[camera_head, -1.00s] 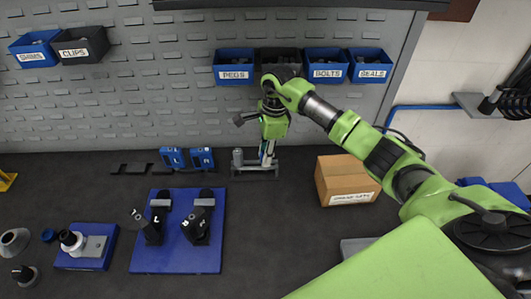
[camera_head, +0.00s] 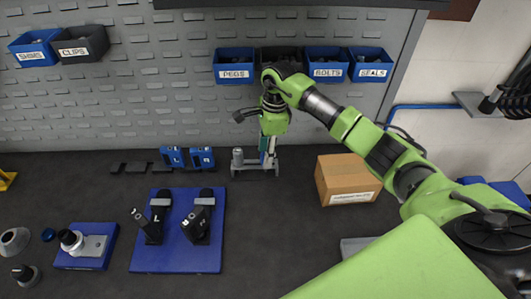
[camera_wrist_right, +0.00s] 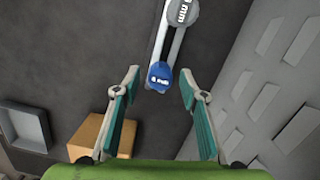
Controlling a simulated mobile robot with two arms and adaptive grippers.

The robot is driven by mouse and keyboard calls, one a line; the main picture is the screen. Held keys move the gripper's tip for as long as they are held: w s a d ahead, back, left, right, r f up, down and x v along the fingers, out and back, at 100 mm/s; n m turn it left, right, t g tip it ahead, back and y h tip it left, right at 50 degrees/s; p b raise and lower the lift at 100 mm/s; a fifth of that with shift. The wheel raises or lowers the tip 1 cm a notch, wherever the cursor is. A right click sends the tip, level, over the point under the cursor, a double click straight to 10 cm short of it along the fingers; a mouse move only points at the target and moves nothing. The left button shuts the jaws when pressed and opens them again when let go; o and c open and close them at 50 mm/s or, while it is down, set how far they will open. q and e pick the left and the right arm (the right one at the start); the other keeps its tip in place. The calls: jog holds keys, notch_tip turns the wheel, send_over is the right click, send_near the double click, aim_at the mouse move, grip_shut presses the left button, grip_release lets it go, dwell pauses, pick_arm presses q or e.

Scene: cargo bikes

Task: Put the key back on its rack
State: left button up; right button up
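A dark rack (camera_head: 246,172) stands on the bench below the pegboard. A silver-grey key (camera_head: 238,158) stands at its left end; its round grey cap (camera_wrist_right: 183,11) marked "mm" shows in the right wrist view. A key with a blue cap (camera_wrist_right: 159,76), also marked "mm", shows between the fingertips there. My right gripper (camera_head: 268,160) points down at the rack's right end. Its teal-padded fingers (camera_wrist_right: 159,72) are apart, with a gap on each side of the blue cap. The blue key's lower end is hidden. My left gripper is not in view.
A cardboard box (camera_head: 346,178) stands right of the rack. Two blue blocks (camera_head: 187,157) stand left. A blue board (camera_head: 177,255) with black fittings lies in front. Blue bins (camera_head: 234,67) hang behind my right arm. Dark bench in front of the rack is clear.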

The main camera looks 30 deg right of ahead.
notch_tip(320, 180, up, 11)
jog(key=d+b, duration=0.1)
jog(key=b, duration=0.1)
jog(key=shift+s+d, duration=0.15)
jog(key=shift+d, duration=0.1)
jog(key=shift+f, duration=0.1)
